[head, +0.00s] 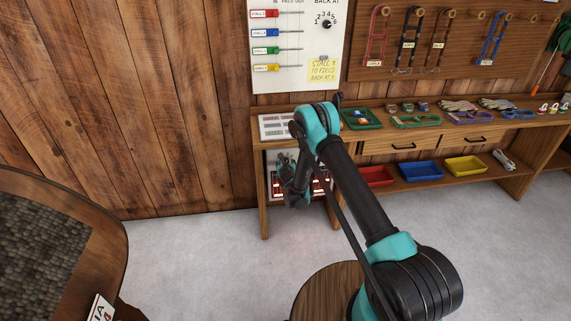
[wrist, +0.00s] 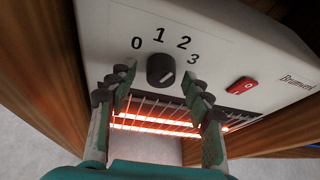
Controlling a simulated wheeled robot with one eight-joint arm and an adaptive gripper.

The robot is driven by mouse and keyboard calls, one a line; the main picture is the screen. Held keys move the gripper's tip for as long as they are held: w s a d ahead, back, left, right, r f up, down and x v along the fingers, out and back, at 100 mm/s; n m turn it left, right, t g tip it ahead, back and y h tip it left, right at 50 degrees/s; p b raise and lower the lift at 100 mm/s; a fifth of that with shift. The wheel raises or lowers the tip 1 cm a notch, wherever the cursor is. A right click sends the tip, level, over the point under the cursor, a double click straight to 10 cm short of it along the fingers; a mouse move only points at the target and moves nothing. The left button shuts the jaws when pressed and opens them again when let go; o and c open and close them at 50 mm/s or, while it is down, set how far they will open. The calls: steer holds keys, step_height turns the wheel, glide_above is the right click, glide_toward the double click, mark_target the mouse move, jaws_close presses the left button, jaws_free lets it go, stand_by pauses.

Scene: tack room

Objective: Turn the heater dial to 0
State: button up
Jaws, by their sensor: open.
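The white heater (wrist: 265,62) fills much of the wrist view, with numbers 0, 1, 2 and 3 arced around a dark round dial (wrist: 160,68). The dial's pale mark appears to point up and right, toward 3. My gripper (wrist: 158,84) is open, with one finger to the left and one to the right of the dial, apparently not touching it. Below the dial, orange bars glow behind a wire grille (wrist: 150,115). In the head view, my gripper (head: 287,178) is in front of the heater's red-lit grille (head: 320,184), under the bench, and my arm hides part of it.
A red rocker switch (wrist: 242,85) sits right of the dial. Wooden panels flank the heater. The bench (head: 375,143) holds small trays and tack; red, blue and yellow bins (head: 465,166) stand on its lower shelf. A round-edged table (head: 110,225) stands at left, with open floor between.

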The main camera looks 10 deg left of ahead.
steer(key=c, duration=1.1)
steer(key=shift+c, duration=0.2)
steer(key=n+h, duration=0.1)
steer(key=n+t+h, duration=0.1)
steer(key=n, duration=0.1)
steer(key=shift+a+f+n, duration=0.15)
steer(key=shift+n, duration=0.15)
steer(key=n, duration=0.1)
steer(key=n+t+h, duration=0.1)
steer(key=n, duration=0.1)
steer(key=shift+s+t+h, duration=0.1)
steer(key=shift+t+h, duration=0.2)
jaws_close()
steer(key=shift+n, duration=0.4)
